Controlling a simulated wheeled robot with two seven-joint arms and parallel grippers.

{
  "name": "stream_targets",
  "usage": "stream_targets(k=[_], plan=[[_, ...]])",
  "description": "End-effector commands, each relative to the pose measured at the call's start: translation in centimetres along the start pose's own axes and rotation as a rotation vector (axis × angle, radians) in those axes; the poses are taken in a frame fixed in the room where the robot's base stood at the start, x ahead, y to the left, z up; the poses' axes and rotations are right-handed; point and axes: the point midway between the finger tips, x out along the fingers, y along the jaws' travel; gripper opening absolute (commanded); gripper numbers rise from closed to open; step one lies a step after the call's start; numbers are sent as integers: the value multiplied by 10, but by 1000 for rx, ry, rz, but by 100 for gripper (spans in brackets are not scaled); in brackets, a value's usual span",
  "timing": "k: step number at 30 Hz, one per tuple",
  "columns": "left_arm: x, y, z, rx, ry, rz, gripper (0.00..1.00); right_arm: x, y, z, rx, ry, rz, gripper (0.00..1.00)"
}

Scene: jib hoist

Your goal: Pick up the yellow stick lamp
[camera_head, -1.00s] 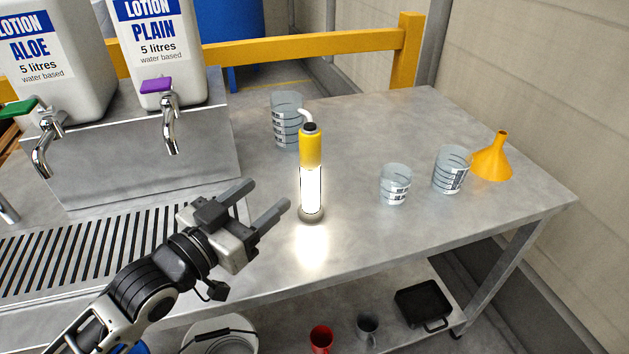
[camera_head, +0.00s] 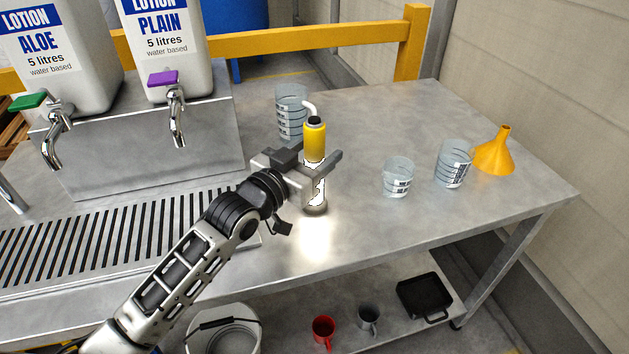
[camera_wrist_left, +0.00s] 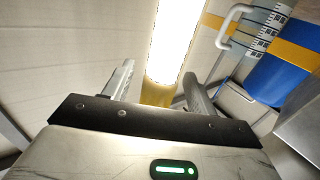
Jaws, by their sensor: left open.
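In the left wrist view the lit tube (camera_wrist_left: 174,35) shows between and beyond the two open fingers (camera_wrist_left: 155,88). I cannot tell whether either finger touches it. My right gripper is not in view.
A large measuring cup (camera_head: 291,112) stands just behind the lamp. Two smaller cups (camera_head: 398,177) (camera_head: 453,163) and an orange funnel (camera_head: 495,153) stand to the right. Lotion containers with taps (camera_head: 176,110) stand at the left. The table front right of the lamp is clear.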

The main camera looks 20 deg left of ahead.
Motion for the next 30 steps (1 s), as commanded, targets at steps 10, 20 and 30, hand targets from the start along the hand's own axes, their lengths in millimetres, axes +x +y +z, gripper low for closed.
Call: stream_targets(k=[10,20,30], plan=[[1,0,0,0,0,0,21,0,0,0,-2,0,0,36],[0,0,-2,1,6,0,0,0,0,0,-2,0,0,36],[1,0,-21,3,9,0,0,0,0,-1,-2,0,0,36]])
